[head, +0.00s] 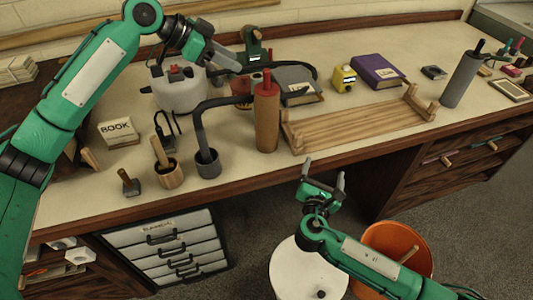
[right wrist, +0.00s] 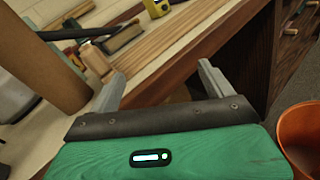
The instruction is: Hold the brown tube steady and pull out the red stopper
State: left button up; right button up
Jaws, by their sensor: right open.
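The brown tube (head: 267,122) stands upright near the front edge of the bench. The red stopper (head: 267,77) sticks up from its top. The tube's brown side also shows at the left of the right wrist view (right wrist: 42,58); the stopper is outside that view. My left gripper (head: 236,60) is above the bench, behind and left of the stopper, and apart from it. Its fingers overlap in the picture, so its opening is unclear. My right gripper (head: 323,168) is open and empty, in front of the bench edge and right of the tube.
A wooden rack (head: 355,126) lies close right. An orange bucket (head: 408,240) stands on the floor near my right arm.

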aim_at(267, 119)
jog(key=a+r+n+y, duration=0.1)
jog(key=a+r+n, duration=0.1)
jog(key=a, duration=0.3)
jog(key=a+r+n+t+y, duration=0.1)
jog(key=a+r+n, duration=0.1)
jog(key=a, duration=0.4)
jog(key=a+r+n+y, duration=0.1)
jog(key=a+r+y, duration=0.1)
jog(key=a, duration=0.3)
jog(key=shift+w+a+r+n, duration=0.1)
jog(key=shift+r+n, duration=0.1)
jog(key=shift+r, duration=0.2)
jog(key=shift+w+a+r+n, duration=0.1)
jog(key=shift+r+n, duration=0.1)
jog(key=shift+r, duration=0.15)
jog(key=shift+w, duration=0.25)
jog(key=w, duration=1.3)
jog(key=shift+w+d, duration=0.1)
jog(key=shift+d, duration=0.2)
jog(key=c, duration=1.2)
jog(key=shift+o, duration=0.2)
